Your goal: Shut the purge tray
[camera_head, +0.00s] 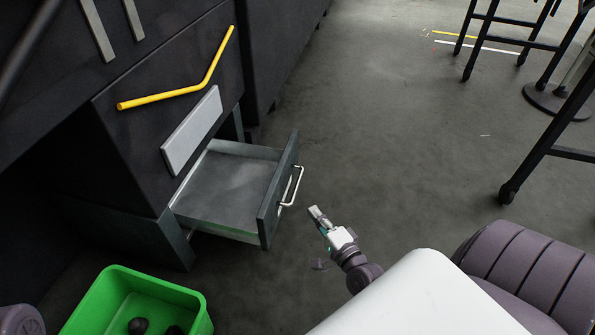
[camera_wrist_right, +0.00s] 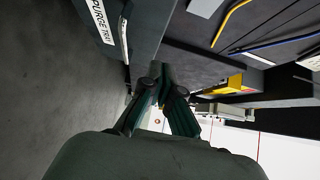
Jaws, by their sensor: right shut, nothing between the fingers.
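The purge tray (camera_head: 232,190) is a grey drawer pulled out from the dark machine, with its inside showing empty. Its front panel (camera_head: 277,196) carries a pale bar handle (camera_head: 292,187). In the right wrist view the tray front shows at upper left with a partly visible "PURGE TRAY" label (camera_wrist_right: 102,20) and the handle (camera_wrist_right: 124,38). My right gripper (camera_head: 314,212) is shut and empty, just right of the handle in the head view and apart from it. It also shows in the right wrist view (camera_wrist_right: 165,80). My left gripper is out of view.
A green bin (camera_head: 195,318) with dark lumps stands on the floor at lower left. A bent yellow bar (camera_head: 175,95) and a grey plate (camera_head: 192,130) are on the machine above the tray. Open floor (camera_head: 390,140) lies to the right, with dark-legged stands (camera_head: 530,165) beyond.

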